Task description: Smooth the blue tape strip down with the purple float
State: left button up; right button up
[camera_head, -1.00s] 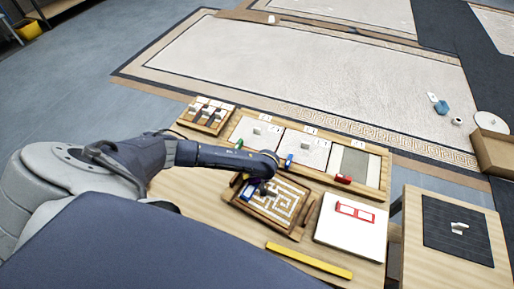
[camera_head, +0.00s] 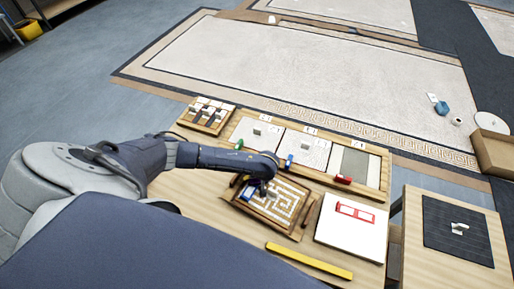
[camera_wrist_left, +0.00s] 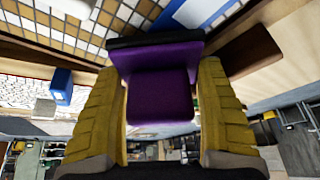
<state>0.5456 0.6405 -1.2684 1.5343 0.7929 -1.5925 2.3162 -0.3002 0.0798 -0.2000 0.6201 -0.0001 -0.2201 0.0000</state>
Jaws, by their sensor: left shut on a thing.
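The purple float (camera_wrist_left: 160,90) sits between the two yellow fingers of my left gripper (camera_wrist_left: 162,110) in the left wrist view, and they are shut on it. Its dark lower edge is close to the mosaic panel, but I cannot tell whether it touches. In the head view the mosaic panel (camera_head: 290,206) is a wooden-framed maze of white and tan tiles, and my left arm reaches over its left side, hiding the float. A blue patch (camera_head: 250,191), probably the tape strip, shows at the panel's left; a blue piece (camera_wrist_left: 203,10) also shows at the top of the wrist view.
A long wooden board (camera_head: 270,119) with several sample panels lies behind the mosaic. A blue block (camera_head: 289,161) and a red item (camera_head: 343,179) rest on its front edge. A white board (camera_head: 350,233) with a red frame is at right, and a yellow bar (camera_head: 309,261) in front.

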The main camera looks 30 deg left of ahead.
aim_at(248, 188)
pick_arm(q)
jog(key=shift+f, duration=0.65)
jog(key=shift+w+a, duration=0.1)
jog(key=shift+w, duration=0.5)
jog(key=shift+s+f, duration=0.15)
jog(key=shift+s, duration=1.15)
jog(key=shift+s+f, duration=0.15)
jog(key=shift+s, duration=1.1)
jog(key=shift+s+d+r, duration=0.1)
jog(key=shift+s+d, duration=0.05)
jog(key=shift+s, duration=0.7)
jog(key=shift+s+d, duration=0.1)
jog(key=shift+s, duration=0.75)
jog(key=shift+w+a+r, duration=0.1)
jog(key=shift+w+r, duration=0.05)
jog(key=shift+w, duration=1)
jog(key=shift+w+a+r, duration=0.1)
jog(key=shift+w, duration=2.9)
jog(key=shift+d+r, duration=0.1)
jog(key=shift+r, duration=2.9)
